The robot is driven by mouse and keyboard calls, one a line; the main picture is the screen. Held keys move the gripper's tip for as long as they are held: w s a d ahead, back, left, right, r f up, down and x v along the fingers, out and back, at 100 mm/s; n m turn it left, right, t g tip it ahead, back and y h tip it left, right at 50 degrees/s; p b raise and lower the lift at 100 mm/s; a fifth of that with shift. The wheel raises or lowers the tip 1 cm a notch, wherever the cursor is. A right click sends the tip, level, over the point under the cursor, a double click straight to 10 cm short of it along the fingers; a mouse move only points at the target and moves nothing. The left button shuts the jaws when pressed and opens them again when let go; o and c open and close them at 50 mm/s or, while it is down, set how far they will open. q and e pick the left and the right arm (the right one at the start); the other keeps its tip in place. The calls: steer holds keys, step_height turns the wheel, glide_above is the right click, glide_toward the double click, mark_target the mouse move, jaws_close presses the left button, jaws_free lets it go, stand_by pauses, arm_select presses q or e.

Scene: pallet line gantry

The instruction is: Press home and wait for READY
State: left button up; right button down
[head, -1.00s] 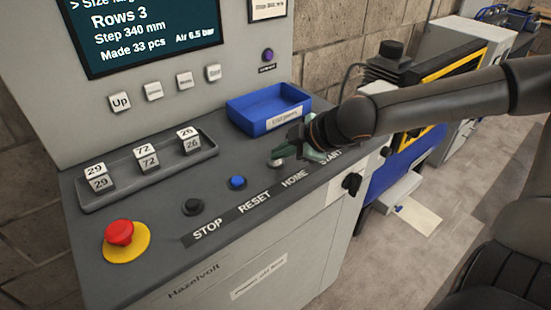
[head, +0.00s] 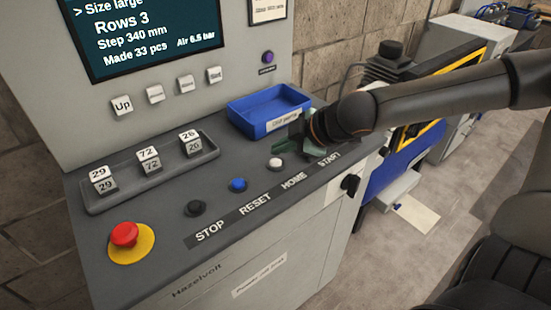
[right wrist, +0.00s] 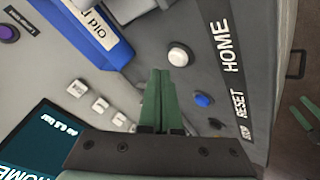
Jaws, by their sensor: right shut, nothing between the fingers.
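The white HOME button (head: 275,163) stands on the grey console top behind its HOME label; it also shows in the right wrist view (right wrist: 179,56). My right gripper (head: 279,147) is shut and empty, just behind the button in the head view. In the right wrist view its green fingertips (right wrist: 160,73) are together beside the button, with a small gap in the picture. The screen (head: 150,35) reads Rows 3, Step 340 mm, Made 33 pcs, and its top is cut off. READY is not visible. Two green fingers of my left gripper (right wrist: 305,117) show apart at the right wrist view's edge.
The blue RESET button (head: 237,185), black STOP button (head: 195,208) and red emergency stop (head: 124,234) line the console to the left. A blue tray (head: 240,117) stands close behind my right gripper. My right forearm covers the START button's area.

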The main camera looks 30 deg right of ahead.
mark_target(281, 163)
steer(key=shift+r+p, duration=2.05)
steer(key=shift+r, duration=0.3)
steer(key=shift+f, duration=0.1)
